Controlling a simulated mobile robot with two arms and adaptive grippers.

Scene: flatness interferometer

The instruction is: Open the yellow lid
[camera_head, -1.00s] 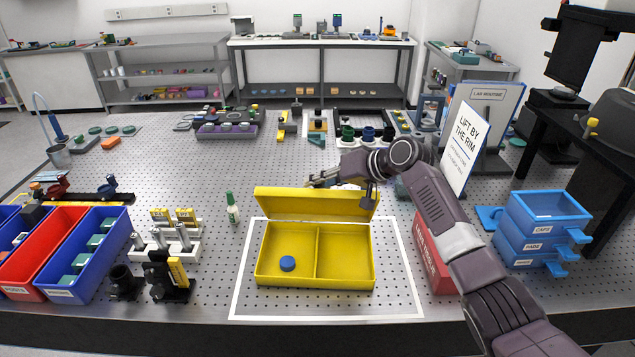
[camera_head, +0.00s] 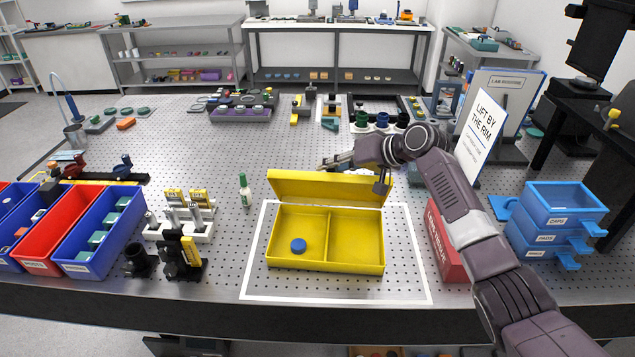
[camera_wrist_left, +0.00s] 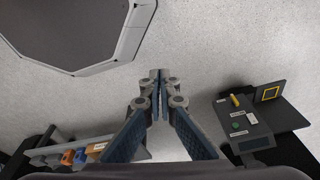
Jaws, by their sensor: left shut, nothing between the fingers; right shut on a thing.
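The yellow box (camera_head: 326,268) stands on the perforated bench inside a white outline. It has two compartments, and a blue round piece (camera_head: 298,246) lies in the left one. Its yellow lid (camera_head: 325,190) stands raised along the back edge, with the inside of the box in plain view. My right gripper (camera_head: 338,161) is at the lid's upper right edge and shut on the lid. Its fingers are partly hidden behind the lid. My left gripper (camera_wrist_left: 160,78) is shut and empty in the left wrist view, above the floor, and out of the head view.
A red box (camera_head: 447,245) and blue stacked drawers (camera_head: 556,222) stand right of the yellow box. A sign (camera_head: 480,125) stands behind my right arm.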

